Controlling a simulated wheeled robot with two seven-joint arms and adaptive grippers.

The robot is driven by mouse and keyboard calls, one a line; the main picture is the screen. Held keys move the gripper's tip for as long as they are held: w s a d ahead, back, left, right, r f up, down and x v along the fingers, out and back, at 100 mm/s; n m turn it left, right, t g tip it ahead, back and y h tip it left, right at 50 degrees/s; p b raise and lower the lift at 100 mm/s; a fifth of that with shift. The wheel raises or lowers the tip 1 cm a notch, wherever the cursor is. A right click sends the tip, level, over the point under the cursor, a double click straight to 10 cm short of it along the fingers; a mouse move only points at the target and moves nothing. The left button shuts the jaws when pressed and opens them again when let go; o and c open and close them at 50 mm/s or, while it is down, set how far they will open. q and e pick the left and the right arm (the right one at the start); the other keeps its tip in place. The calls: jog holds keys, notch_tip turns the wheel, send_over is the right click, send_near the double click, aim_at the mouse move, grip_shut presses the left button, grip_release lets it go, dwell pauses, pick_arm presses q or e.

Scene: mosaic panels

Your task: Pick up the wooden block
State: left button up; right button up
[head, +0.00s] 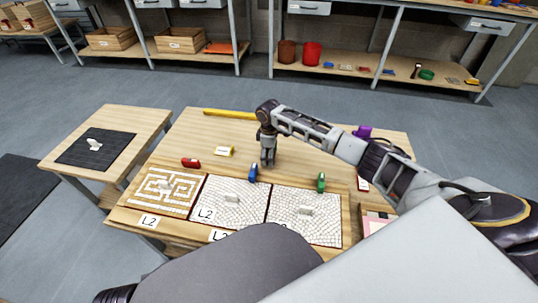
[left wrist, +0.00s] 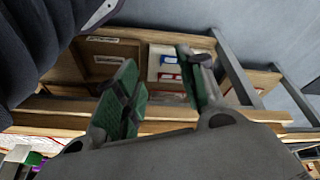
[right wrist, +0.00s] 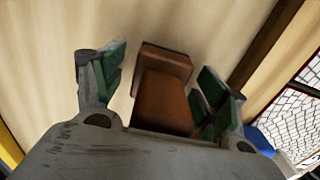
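The wooden block (right wrist: 163,103), reddish brown, stands on the light wooden table between the fingers of my right gripper (right wrist: 164,80) in the right wrist view. A gap shows between the left finger and the block; the right finger is close to the block's other side, and I cannot tell if it touches. In the head view my right gripper (head: 267,157) points down at the table, and the block is not distinguishable there. My left gripper (left wrist: 157,75) is open and empty in the left wrist view, over wooden compartments; the head view does not show it.
Three mosaic panels (head: 230,203) lie along the table's front edge. A red item (head: 191,163), a blue one (head: 252,173) and a green one (head: 321,182) lie near them. A side table (head: 140,117) stands at left.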

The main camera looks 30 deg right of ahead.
jog(key=c, duration=1.1)
pick_arm(q)
jog(key=shift+f, duration=0.1)
pick_arm(e)
jog(key=shift+r, duration=0.45)
jog(key=shift+r+p, duration=0.35)
pick_arm(q)
jog(key=shift+g+y, duration=0.3)
jog(key=shift+g, duration=0.3)
jog(key=f+p, duration=0.1)
jog(key=f, duration=0.1)
jog(key=a+f+p, duration=0.1)
jog(key=f, duration=0.1)
jog(key=shift+s+f+p, duration=0.1)
jog(key=shift+f+p, duration=0.15)
jog(key=shift+p, duration=0.1)
pick_arm(e)
notch_tip(320, 180, up, 8)
jog(key=shift+r, duration=0.25)
